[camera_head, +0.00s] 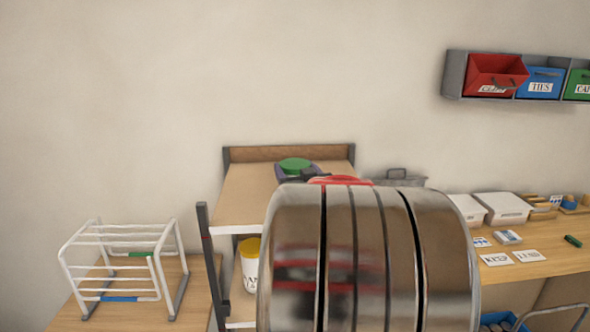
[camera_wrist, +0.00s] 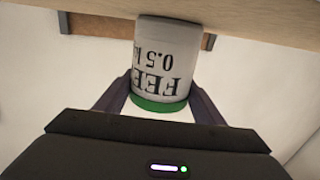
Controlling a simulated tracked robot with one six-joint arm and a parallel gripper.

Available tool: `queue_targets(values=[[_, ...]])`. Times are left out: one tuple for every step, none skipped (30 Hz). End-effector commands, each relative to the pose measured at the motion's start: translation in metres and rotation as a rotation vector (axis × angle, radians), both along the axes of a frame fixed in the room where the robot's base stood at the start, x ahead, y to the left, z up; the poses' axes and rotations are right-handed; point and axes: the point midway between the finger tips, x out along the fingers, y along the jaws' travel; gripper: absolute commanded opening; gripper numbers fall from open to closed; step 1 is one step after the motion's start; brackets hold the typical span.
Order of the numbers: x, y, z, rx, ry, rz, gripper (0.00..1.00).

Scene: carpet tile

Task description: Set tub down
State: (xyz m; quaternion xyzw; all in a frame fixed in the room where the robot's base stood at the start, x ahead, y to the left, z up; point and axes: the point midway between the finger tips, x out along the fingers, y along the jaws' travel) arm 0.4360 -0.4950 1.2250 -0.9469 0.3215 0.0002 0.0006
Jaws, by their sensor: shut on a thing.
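The tub (camera_wrist: 167,50) is white with black lettering and a green lid (camera_wrist: 158,104). In the wrist view it appears upside down, between the two dark fingers of my gripper (camera_wrist: 160,94), which is shut on it. In the head view only its green lid (camera_head: 295,164) shows clearly, above the top board (camera_head: 245,190) of a shelf rack; my arm hides much of the rest. In the wrist view the tub's base end meets the edge of a pale wooden board (camera_wrist: 250,18); I cannot tell whether they touch.
A yellow-lidded tub (camera_head: 249,266) stands on the rack's lower level. A white wire rack (camera_head: 125,262) stands on the left table. White boxes (camera_head: 502,208) and cards lie on the right bench. Coloured bins (camera_head: 495,76) hang on the wall. My arm blocks the centre.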

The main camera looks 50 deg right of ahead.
Motion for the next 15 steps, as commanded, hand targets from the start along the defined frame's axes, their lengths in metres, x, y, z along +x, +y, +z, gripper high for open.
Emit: queue_targets(values=[[-0.0001,-0.0001,0.0022,-0.003,-0.003,0.000,0.24],[-0.0001,-0.0001,0.0022,-0.003,-0.003,0.000,0.24],[-0.0001,-0.0002,0.0022,-0.003,-0.003,0.000,0.24],[-0.0001,-0.0002,0.0022,-0.003,-0.003,0.000,0.24],[-0.0001,-0.0002,0.0021,-0.003,-0.003,0.000,0.24],[-0.0002,-0.0002,0.0015,-0.003,-0.002,0.000,0.24],[-0.0002,-0.0002,0.0008,-0.003,-0.002,0.000,0.24],[-0.0002,-0.0003,0.0000,-0.003,-0.002,0.000,0.24],[-0.0004,-0.0003,-0.0017,-0.001,0.001,0.000,0.64],[-0.0004,-0.0003,-0.0015,-0.001,0.001,0.000,0.66],[-0.0004,-0.0003,-0.0015,-0.001,0.001,-0.001,0.68],[-0.0004,-0.0004,-0.0015,-0.001,0.001,-0.001,0.71],[-0.0004,-0.0004,-0.0015,-0.001,0.001,-0.001,0.73],[-0.0004,-0.0004,-0.0014,-0.001,0.001,-0.001,0.75],[-0.0005,-0.0004,-0.0014,-0.001,0.001,-0.001,0.78]])
